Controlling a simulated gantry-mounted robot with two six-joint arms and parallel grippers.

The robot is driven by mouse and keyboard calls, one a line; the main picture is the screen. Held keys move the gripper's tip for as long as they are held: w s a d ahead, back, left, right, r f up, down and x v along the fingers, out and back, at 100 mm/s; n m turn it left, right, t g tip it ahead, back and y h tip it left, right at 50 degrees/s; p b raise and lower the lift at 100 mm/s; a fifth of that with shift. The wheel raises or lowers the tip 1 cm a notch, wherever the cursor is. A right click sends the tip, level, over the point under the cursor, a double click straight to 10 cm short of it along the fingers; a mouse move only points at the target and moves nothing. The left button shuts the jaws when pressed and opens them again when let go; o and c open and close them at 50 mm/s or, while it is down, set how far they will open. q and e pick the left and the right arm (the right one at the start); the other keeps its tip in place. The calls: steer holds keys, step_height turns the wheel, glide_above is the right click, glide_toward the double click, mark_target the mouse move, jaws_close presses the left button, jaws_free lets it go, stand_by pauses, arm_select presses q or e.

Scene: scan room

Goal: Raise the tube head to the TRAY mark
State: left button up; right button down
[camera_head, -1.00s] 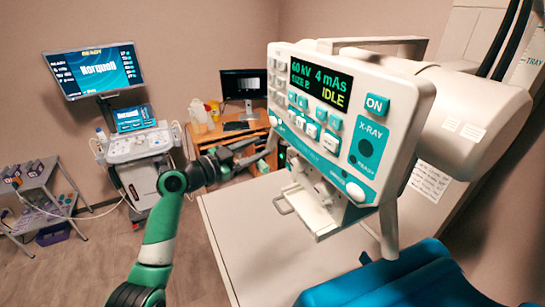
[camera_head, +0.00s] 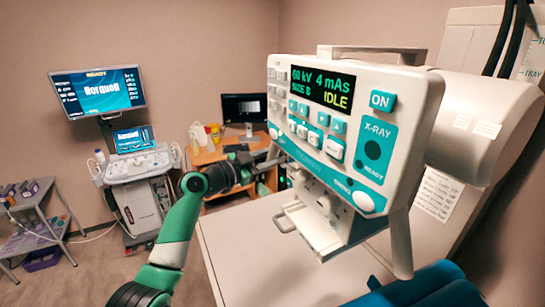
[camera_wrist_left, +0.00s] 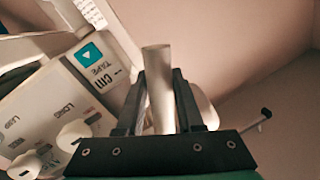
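The white tube head (camera_head: 490,130) with its control panel (camera_head: 355,140) fills the right half of the head view; its display reads IDLE. A TRAY label (camera_head: 531,73) is on the pale column at far right. My left gripper (camera_head: 262,164) reaches the panel's left side, its fingertips partly hidden behind the panel. In the left wrist view, its two dark fingers (camera_wrist_left: 160,95) close on both sides of a pale round handle bar (camera_wrist_left: 158,75). The panel's knobs lie left of the fingers there. My right gripper is not in view.
A pale table (camera_head: 270,265) lies below the tube head, with a blue cushion (camera_head: 425,290) at its near right. An ultrasound cart (camera_head: 140,175), a grey shelf trolley (camera_head: 35,225) and a wooden desk (camera_head: 225,150) stand behind. Dark cables (camera_head: 500,35) hang at upper right.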

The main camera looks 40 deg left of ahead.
arm_select(q)
jaws_close()
stand_by(0.8)
